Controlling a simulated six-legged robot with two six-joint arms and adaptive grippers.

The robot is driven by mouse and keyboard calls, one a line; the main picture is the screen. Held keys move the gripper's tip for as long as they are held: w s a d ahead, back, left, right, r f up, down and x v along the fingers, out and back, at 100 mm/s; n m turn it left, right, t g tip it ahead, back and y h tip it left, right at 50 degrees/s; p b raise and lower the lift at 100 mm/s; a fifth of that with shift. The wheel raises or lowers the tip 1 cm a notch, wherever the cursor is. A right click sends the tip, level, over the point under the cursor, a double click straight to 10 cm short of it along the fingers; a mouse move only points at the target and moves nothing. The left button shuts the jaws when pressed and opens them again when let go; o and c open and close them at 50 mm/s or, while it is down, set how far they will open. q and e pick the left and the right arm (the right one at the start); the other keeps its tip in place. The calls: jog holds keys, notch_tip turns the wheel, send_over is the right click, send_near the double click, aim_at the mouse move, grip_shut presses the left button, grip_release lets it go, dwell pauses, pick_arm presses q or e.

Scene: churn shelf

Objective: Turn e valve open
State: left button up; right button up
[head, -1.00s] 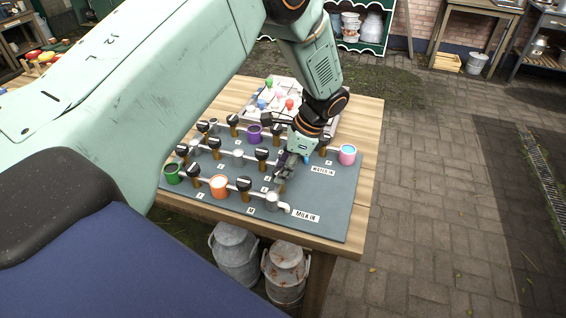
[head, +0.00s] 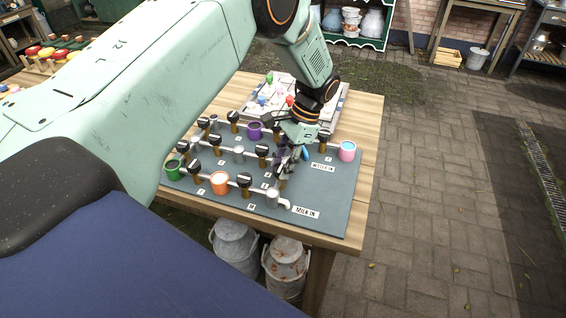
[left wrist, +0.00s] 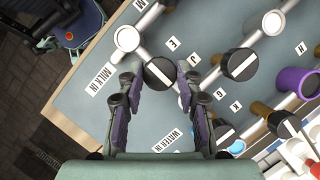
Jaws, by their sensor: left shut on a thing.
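A black round valve knob with a white bar (left wrist: 160,73) sits on a white pipe near the MILK IN outlet. A small label (left wrist: 172,44) beside it looks like an E, seen turned. My left gripper (left wrist: 159,80) has one finger on each side of this knob and is shut on it. The white bar lies slanted, roughly along the pipe. In the head view, my left gripper (head: 284,166) reaches down to the board's right part and mostly hides the knob. My right gripper is not in view.
The grey board (head: 335,205) lies on a wooden table and carries several other black knobs, including one close by (left wrist: 240,64). An orange cup (head: 219,183), a purple cup (head: 254,131) and a pink cup (head: 347,151) stand on it. A light tray (head: 335,105) is behind.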

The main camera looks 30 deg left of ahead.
pick_arm(q)
jog(key=o, duration=1.2)
jog(key=shift+c, duration=0.2)
jog(key=v, duration=1.2)
jog(key=shift+s, duration=0.15)
